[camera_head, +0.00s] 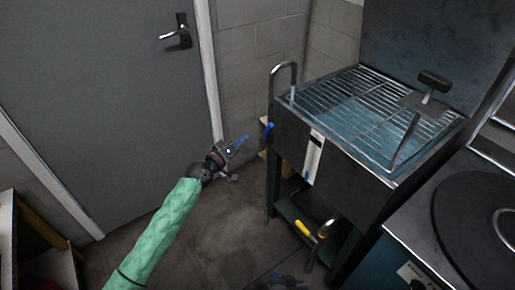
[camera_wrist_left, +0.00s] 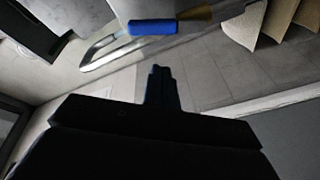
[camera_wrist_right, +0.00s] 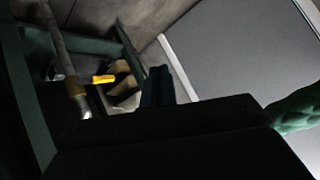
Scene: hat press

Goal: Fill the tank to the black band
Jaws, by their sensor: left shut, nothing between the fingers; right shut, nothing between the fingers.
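The tank (camera_head: 290,138) is a dark box with a wire rack on top and bluish water under the rack. A pale upright gauge strip (camera_head: 313,158) on its front has a dark mark near its top and blue near its bottom. A blue lever (camera_head: 268,130) sits at the tank's left and shows in the left wrist view (camera_wrist_left: 152,27). A yellow lever (camera_head: 303,228) is on a pipe below and shows in the right wrist view (camera_wrist_right: 104,79). My left gripper (camera_head: 241,142) is shut and empty, left of the blue lever, apart from it. My right gripper (camera_head: 300,283) is shut and empty, low, below the yellow lever.
A bent metal pipe (camera_head: 284,68) rises at the tank's left corner. A dark-handled tool (camera_head: 434,81) stands over the rack. A round dark plate (camera_head: 480,225) is on the unit at right. A grey door (camera_head: 110,90) is behind my left arm. Floor left of the tank is clear.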

